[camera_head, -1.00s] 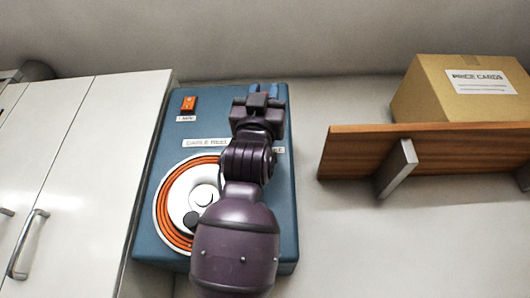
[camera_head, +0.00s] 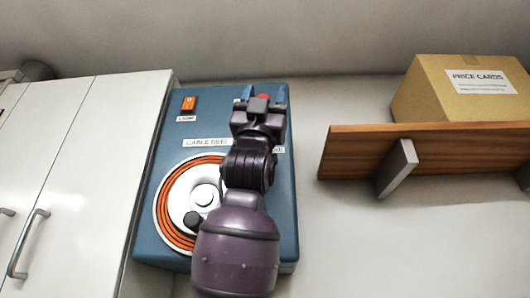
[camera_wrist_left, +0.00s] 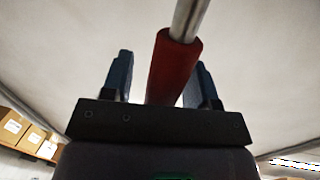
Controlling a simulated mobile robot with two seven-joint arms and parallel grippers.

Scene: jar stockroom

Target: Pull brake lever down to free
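The brake lever's red grip (camera_wrist_left: 172,70) on a metal rod (camera_wrist_left: 188,18) fills the middle of the left wrist view. My left gripper (camera_wrist_left: 163,62) has its two blue fingers apart, one on each side of the grip. A gap shows on the left side; the grip is closer to the right finger, and contact cannot be told. In the head view my left gripper (camera_head: 262,101) is at the top right of the blue cable reel panel (camera_head: 215,118), and a bit of the red grip (camera_head: 263,97) shows above it. The rest of the lever is hidden. My right gripper is out of view.
The panel carries an orange switch (camera_head: 189,103) and a reel with orange cable (camera_head: 165,225). White cabinets (camera_head: 85,170) stand close on the left. A wooden shelf (camera_head: 440,155) with a cardboard box (camera_head: 440,95) is on the right; bare wall lies between.

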